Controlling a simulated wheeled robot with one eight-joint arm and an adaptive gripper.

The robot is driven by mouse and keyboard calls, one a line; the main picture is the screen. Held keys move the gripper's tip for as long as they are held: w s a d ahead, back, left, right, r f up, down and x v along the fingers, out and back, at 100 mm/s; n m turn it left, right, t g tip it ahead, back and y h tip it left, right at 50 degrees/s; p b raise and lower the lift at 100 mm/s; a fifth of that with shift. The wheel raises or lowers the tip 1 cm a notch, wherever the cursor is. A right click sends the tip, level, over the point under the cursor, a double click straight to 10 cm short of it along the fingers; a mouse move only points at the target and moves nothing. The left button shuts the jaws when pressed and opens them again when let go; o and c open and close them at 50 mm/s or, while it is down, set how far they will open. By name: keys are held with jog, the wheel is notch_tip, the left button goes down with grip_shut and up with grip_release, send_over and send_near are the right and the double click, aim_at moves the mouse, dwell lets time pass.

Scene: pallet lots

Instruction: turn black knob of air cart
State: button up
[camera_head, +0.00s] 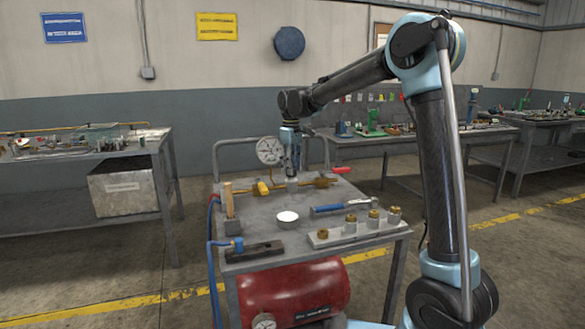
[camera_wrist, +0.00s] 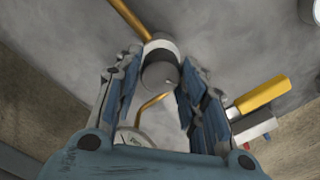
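The air cart (camera_head: 262,266) stands in front of me with a grey top and brass piping. My gripper (camera_head: 291,172) points down over the piping at the back of the top. In the wrist view a round dark grey knob (camera_wrist: 160,74) with a pale band sits between the fingertips of my gripper (camera_wrist: 163,66). The fingers are apart, one on each side of the knob, with the left tip very near it. I cannot tell whether either finger touches it. In the head view the gripper largely hides the knob.
A pressure gauge (camera_head: 269,150) stands just left of my gripper. A yellow handle (camera_head: 263,187) and a red handle (camera_head: 342,170) flank it. A white cup (camera_head: 287,217), blue-handled tool (camera_head: 328,209) and fittings block (camera_head: 350,234) lie in front. A red tank (camera_head: 290,292) is below.

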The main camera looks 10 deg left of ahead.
jog(key=c, duration=0.3)
jog(key=m, duration=0.4)
jog(key=shift+m, duration=0.3)
jog(key=shift+w, duration=0.1)
jog(key=o, duration=1.1)
jog(key=shift+c, duration=0.2)
jog(key=shift+r, duration=0.1)
